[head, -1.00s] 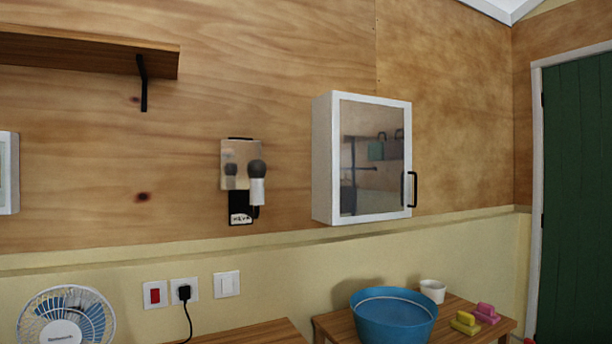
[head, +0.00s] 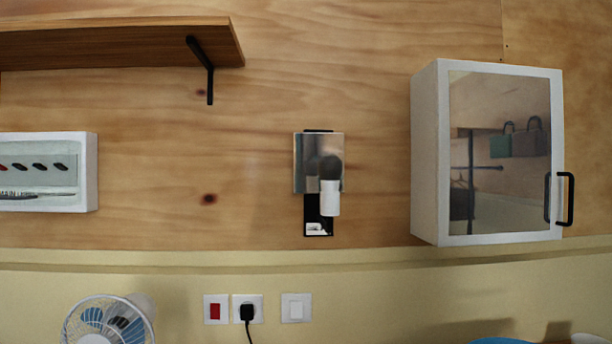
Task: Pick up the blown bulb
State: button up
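A dark grey, smoky bulb (head: 330,168) sits upright in a white lamp socket (head: 330,198) in the middle of the head view. The socket belongs to a wall lamp with a black bracket (head: 313,212) and a shiny mirror-like plate (head: 305,160) behind the bulb. The bulb's dark reflection shows in the plate. My gripper is not in view.
A white mirrored cabinet (head: 428,150) with a black handle hangs right of the lamp. A wooden shelf (head: 120,45) is at upper left, a white switch box (head: 88,170) below it. A fan (head: 108,322), a red switch (head: 215,310) and a plugged socket (head: 247,309) are lower down.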

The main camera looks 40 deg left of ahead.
aim_at(330, 167)
jog(key=u, duration=0.5)
jog(key=i, duration=0.55)
jog(key=u, duration=0.65)
